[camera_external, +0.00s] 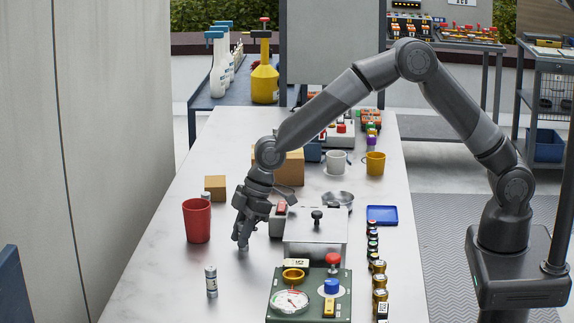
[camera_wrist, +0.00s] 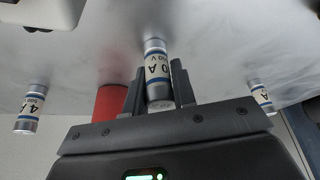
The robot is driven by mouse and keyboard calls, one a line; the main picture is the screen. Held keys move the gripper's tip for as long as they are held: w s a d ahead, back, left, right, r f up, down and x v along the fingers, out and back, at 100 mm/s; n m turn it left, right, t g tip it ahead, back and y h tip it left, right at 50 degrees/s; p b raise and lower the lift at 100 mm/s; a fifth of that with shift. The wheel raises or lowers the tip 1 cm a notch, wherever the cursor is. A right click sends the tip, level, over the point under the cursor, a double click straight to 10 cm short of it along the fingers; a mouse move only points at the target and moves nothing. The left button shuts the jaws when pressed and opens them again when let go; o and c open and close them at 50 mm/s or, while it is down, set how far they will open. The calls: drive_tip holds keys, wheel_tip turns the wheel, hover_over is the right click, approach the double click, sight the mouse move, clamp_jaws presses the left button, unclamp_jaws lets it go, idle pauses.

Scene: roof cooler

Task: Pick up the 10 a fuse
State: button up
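In the wrist view a white, blue-banded fuse (camera_wrist: 157,68) with metal ends is between my fingertips. Its label is upside down and reads partly "0 A", matching the 10 A fuse. My gripper (camera_wrist: 158,88) is narrowed, with a finger close against each side of it. In the external view my gripper (camera_external: 242,240) points down at the metal table, right of the red cup, and its fingers hide the fuse. I cannot tell whether the fuse touches the table. A 4 A fuse (camera_wrist: 30,108) and another fuse (camera_wrist: 262,98) stand apart on either side.
The red cup (camera_external: 197,221) stands close left of my gripper. A fuse (camera_external: 211,281) stands nearer the front. A grey lidded box (camera_external: 316,240) and a green gauge unit (camera_external: 308,300) are at the right. A cardboard block (camera_external: 215,187) stands behind.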

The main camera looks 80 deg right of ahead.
clamp_jaws()
drive_tip(key=shift+r, duration=0.15)
